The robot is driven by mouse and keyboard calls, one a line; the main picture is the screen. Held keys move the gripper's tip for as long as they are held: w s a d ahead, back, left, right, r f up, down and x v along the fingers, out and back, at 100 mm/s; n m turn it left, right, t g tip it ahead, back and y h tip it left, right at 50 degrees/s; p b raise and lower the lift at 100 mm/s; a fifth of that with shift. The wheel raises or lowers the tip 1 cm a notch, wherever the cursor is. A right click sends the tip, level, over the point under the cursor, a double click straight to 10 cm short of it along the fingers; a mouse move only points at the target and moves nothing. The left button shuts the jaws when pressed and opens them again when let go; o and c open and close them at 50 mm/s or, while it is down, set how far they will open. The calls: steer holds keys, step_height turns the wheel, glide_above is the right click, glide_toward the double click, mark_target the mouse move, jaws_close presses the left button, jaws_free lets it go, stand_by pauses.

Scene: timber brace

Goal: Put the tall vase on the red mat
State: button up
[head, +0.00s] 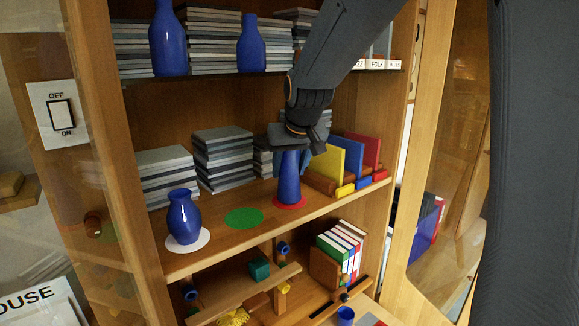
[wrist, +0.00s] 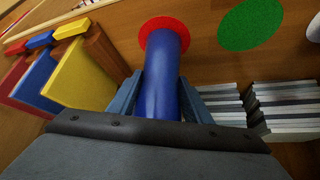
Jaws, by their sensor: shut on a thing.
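The tall vase (head: 289,180) is blue and stands upright on the middle shelf, its lower end over the red mat (head: 303,201). My gripper (head: 289,150) is shut on its upper part, from above. In the wrist view the vase (wrist: 160,95) runs away from the camera between my two fingers (wrist: 160,84), and its far end lies inside the red mat (wrist: 163,21). The mat's rim shows around the base. I cannot tell whether the base touches the mat or hangs slightly above it. The vase's top is hidden by my gripper.
A green mat (head: 244,218) lies bare to the left. A shorter blue vase (head: 184,215) stands on a white mat (head: 203,238). Yellow (head: 327,162), blue and red panels stand close on the right. Stacked grey cases (head: 222,158) fill the back. The upper shelf holds two blue vases (head: 251,45).

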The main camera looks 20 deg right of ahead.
mark_target(292, 154)
steer(key=shift+f, duration=0.15)
steer(key=o, duration=1.3)
steer(key=shift+r, duration=0.25)
steer(key=shift+b+v, duration=0.95)
steer(key=shift+v, duration=2.7)
